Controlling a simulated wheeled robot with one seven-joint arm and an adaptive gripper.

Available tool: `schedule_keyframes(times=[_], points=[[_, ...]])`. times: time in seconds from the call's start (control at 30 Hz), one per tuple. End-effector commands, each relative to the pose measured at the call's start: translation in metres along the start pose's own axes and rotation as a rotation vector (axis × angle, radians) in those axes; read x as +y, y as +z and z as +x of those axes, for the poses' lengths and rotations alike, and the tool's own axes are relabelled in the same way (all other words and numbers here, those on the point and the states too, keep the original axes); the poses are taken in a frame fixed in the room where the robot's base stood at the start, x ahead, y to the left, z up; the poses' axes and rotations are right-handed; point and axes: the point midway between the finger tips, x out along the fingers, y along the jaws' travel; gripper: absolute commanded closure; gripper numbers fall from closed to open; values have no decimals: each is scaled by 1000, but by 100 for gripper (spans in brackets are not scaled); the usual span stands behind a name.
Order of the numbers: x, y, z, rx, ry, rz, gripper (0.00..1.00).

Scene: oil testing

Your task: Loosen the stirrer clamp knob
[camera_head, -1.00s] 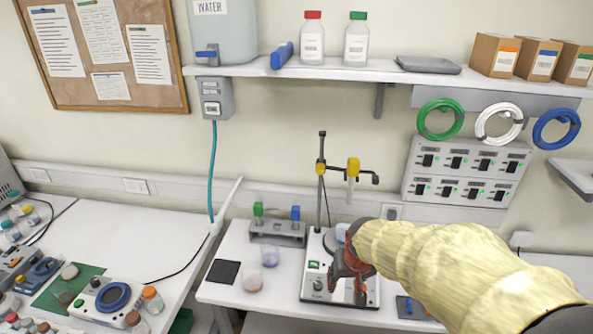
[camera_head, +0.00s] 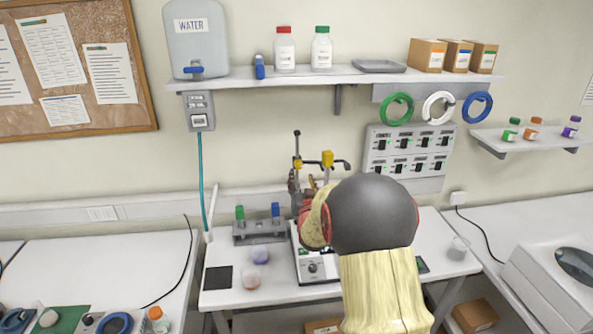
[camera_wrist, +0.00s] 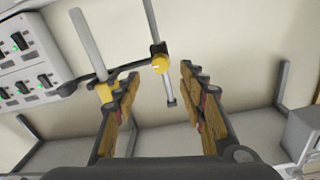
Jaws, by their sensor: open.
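The stirrer clamp knob, round and yellow (camera_wrist: 160,64), sits on the thin grey stand post (camera_wrist: 169,92) in the wrist view, which is roughly upside down. The clamp also shows on the post in the head view (camera_head: 297,164). A dark arm runs from it to the yellow stirrer head (camera_head: 327,159). My gripper (camera_wrist: 159,72) is open, with one finger on either side of the knob. It appears apart from both fingers. The stirrer head (camera_wrist: 104,92) is close beside the left finger; contact is unclear. In the head view my gripper (camera_head: 303,186) is partly hidden by my wrist.
The white stirrer base (camera_head: 312,268) stands below, partly hidden by my arm. A grey rack (camera_head: 258,232) with green and blue tops is left of it. Two small beakers (camera_head: 260,254) and a black pad (camera_head: 217,278) lie nearby. A switch panel (camera_head: 408,158) is on the wall behind.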

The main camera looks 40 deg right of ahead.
Motion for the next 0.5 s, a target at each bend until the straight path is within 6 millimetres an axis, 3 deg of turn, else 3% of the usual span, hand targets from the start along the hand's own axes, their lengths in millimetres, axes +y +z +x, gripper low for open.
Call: schedule_keyframes(times=[0.5], points=[[0,1,64,-4,0,0,58]])
